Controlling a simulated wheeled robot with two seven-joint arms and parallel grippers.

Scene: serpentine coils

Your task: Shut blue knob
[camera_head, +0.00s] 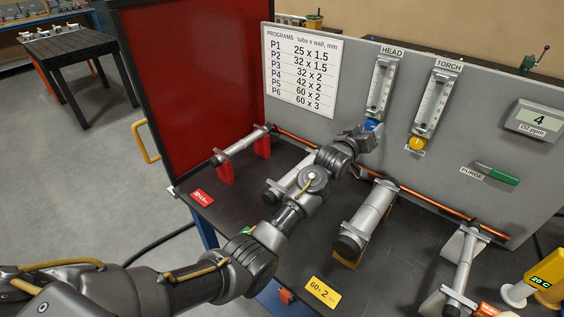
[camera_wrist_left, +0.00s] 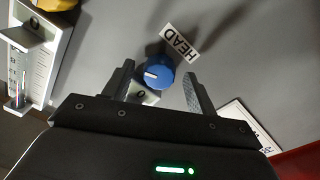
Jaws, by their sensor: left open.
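The blue knob (camera_head: 371,124) sits on the grey panel below the HEAD flow meter (camera_head: 382,86), partly covered by my left gripper in the head view. In the left wrist view the blue knob (camera_wrist_left: 158,73) shows a white pointer line and lies between and just beyond the fingers, near a HEAD label (camera_wrist_left: 180,43). My left gripper (camera_wrist_left: 157,88) is open, with one finger to each side of the knob and no clear contact. In the head view my left gripper (camera_head: 366,137) reaches up to the panel. My right gripper is not in view.
A yellow knob (camera_head: 416,143) sits under the TORCH meter (camera_head: 437,100), right of the blue knob. A green PURGE handle (camera_head: 497,173) is farther right. A red panel (camera_head: 195,85) stands left.

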